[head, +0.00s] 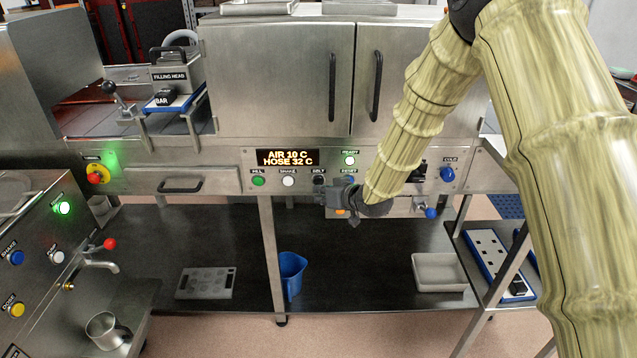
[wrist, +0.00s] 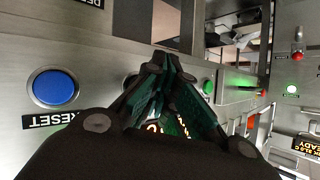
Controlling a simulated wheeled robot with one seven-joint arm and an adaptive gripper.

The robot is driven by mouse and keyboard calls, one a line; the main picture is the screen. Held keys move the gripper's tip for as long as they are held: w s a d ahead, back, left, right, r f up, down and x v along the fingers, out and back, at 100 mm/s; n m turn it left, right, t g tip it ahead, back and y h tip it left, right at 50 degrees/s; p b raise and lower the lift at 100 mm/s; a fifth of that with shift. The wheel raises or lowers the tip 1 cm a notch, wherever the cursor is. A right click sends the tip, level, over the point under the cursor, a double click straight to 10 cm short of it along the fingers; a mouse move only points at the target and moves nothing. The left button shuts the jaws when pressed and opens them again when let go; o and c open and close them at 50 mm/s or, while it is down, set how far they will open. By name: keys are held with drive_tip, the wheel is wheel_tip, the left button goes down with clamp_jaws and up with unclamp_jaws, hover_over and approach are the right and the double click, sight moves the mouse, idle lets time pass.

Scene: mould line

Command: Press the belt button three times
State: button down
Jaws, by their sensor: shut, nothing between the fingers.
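The belt button (head: 318,180) is a small dark button under the BELT label on the steel control panel, in the head view. My gripper (head: 325,190) is shut and empty, right in front of the panel at this button and the RESET label. In the wrist view my gripper (wrist: 165,85) shows its two fingers closed together, pointing along the panel face. I cannot tell whether the fingertips touch the button.
Left of the belt button are a white SHAKE button (head: 288,181) and a green FILL button (head: 258,181). A blue RESET button (wrist: 55,88) is close beside the fingers in the wrist view. The display (head: 288,158) reads AIR 10 C, HOSE 32 C.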

drive_tip(key=s, duration=0.4)
drive_tip(key=shift+s, duration=0.35)
idle(0.5)
drive_tip(key=s+d+f+m+g+h, duration=0.2)
drive_tip(key=s+d+f, duration=0.4)
drive_tip(key=s+f, duration=0.5)
drive_tip(key=s+d+f+m+g+h, duration=0.15)
drive_tip(key=s+d+f, duration=0.35)
drive_tip(key=s+f, duration=0.6)
drive_tip(key=s+d+f+g+h, duration=0.1)
drive_tip(key=s+d+f+g, duration=0.1)
drive_tip(key=s, duration=0.7)
drive_tip(key=s+d+f+m+g+h+p, duration=0.1)
drive_tip(key=s+d+f+g, duration=0.1)
drive_tip(key=s+d, duration=0.3)
drive_tip(key=s+d+f+g+h, duration=0.2)
drive_tip(key=s+d+f, duration=0.1)
drive_tip(key=s, duration=1)
drive_tip(key=shift+s+d+f+m, duration=0.25)
drive_tip(key=shift+f+m, duration=0.1)
drive_tip(key=shift+f, duration=0.4)
drive_tip(key=shift+w+p, duration=0.1)
drive_tip(key=shift+p, duration=0.2)
